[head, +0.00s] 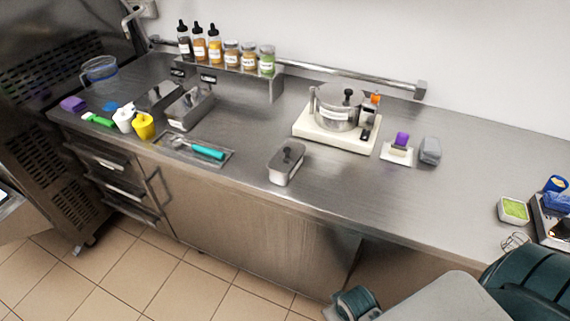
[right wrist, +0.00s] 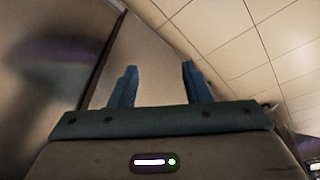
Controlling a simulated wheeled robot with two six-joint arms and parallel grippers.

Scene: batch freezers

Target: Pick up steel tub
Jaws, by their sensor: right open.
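A small steel tub (head: 285,172) with a lid and black knob sits upright near the front edge of the steel counter, left of the pot on its pale base. Two other lidded steel containers, one (head: 157,98) and another (head: 186,122), stand farther left. In the right wrist view my right gripper (right wrist: 160,87) is open, with two blue fingers apart and nothing between them. It faces the tiled floor beside a cabinet front, away from the tub. Part of my right arm shows at the lower right in the head view. My left gripper is not in view.
A tray (head: 230,155) with a teal-handled tool lies left of the tub. The pot (head: 337,112) on its pale base (head: 322,137) stands behind it to the right. A spice shelf (head: 262,86) and wall rail are at the back.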

